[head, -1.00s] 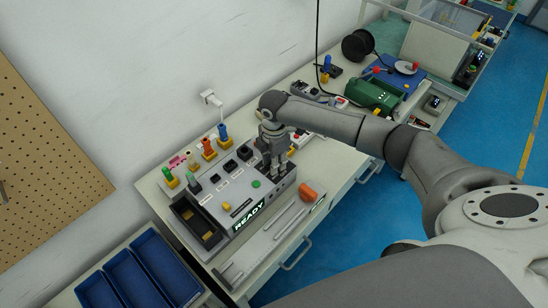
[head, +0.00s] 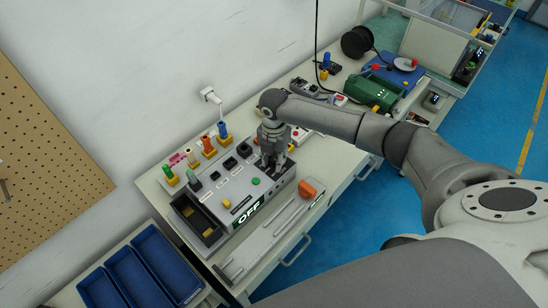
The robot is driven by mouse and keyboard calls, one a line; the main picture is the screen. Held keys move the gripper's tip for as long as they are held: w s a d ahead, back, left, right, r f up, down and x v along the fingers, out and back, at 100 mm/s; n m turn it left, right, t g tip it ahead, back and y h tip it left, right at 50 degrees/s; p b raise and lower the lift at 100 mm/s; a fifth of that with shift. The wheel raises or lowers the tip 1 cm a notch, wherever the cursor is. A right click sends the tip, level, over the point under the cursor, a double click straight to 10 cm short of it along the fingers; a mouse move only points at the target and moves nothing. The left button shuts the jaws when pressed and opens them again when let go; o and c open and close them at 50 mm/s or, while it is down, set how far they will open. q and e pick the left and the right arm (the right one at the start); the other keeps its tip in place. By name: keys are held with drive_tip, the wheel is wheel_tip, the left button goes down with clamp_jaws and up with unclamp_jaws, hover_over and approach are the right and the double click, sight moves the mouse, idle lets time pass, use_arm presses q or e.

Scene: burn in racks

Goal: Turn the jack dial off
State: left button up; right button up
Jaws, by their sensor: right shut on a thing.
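A grey test box (head: 212,206) stands on the bench, with a lit display (head: 250,213) on its front that reads "OFF". On its sloped top are a green button (head: 255,181), a small yellow part (head: 227,204) and several dark sockets. My right gripper (head: 273,166) points down at the right end of the box top and is shut there. Its fingers hide what they grip, so the jack dial itself does not show clearly. My left gripper is out of view.
Coloured plugs (head: 208,146) stand in a row behind the box. Blue bins (head: 129,278) sit at lower left. A green case (head: 374,93) and a black spool (head: 357,43) are at the far end.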

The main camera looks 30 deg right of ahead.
sight(274, 160)
idle(0.3)
drive_tip(key=o, duration=1)
drive_tip(key=shift+r, duration=0.1)
wheel_tip(274, 160, up, 12)
drive_tip(key=shift+f, duration=0.1)
